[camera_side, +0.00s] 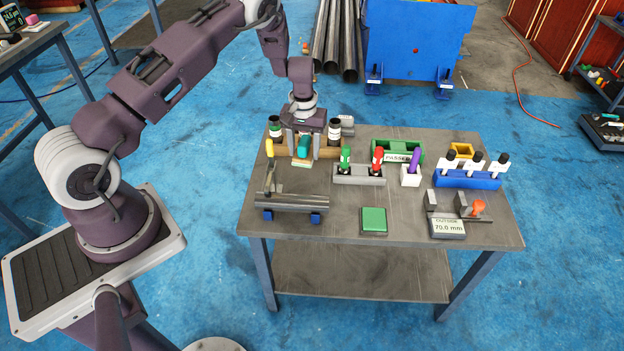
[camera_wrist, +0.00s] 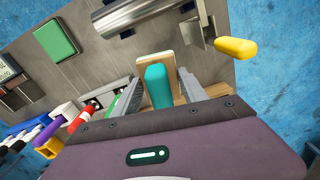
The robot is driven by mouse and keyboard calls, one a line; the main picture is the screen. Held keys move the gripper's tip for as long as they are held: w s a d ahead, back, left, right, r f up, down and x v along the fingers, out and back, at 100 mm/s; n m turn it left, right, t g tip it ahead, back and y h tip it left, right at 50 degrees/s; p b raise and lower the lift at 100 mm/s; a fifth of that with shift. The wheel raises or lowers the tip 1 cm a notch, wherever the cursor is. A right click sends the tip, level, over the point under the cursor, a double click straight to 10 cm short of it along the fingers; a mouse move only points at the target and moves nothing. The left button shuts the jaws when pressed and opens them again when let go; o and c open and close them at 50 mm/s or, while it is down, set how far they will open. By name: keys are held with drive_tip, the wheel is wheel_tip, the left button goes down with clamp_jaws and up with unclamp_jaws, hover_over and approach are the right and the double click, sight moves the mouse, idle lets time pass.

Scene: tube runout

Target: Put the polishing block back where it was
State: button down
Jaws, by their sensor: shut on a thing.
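The polishing block has a teal grip (camera_side: 304,146) and a pale, cream-coloured base (camera_side: 302,163). My gripper (camera_side: 303,148) points down and is shut on it; the teal grip (camera_wrist: 158,88) also shows between the two grey fingers in the wrist view. The block is at the middle of a wooden rack (camera_side: 326,153) at the table's back left, between two dark bottles with white labels (camera_side: 275,129) (camera_side: 334,130). Whether its base touches the rack or table, or hangs just above, I cannot tell.
A steel tube (camera_side: 292,203) lies on blue supports in front, with a yellow-handled tool (camera_side: 269,148) upright near it. To the right stand a grey marker holder (camera_side: 358,176), a green bin (camera_side: 400,149) and a blue rack (camera_side: 466,179). A green pad (camera_side: 374,220) lies near the front.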

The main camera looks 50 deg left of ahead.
sight(312, 146)
drive_tip(key=w, duration=0.1)
drive_tip(key=w+n, duration=0.1)
drive_tip(key=w, duration=0.1)
drive_tip(key=shift+a+f, duration=0.25)
drive_tip(key=shift+f, duration=0.05)
drive_tip(key=shift+n, duration=0.3)
drive_tip(key=f, duration=1)
drive_tip(key=shift+w, duration=0.25)
drive_tip(key=c, duration=0.6)
unclamp_jaws()
drive_tip(key=shift+f, duration=0.1)
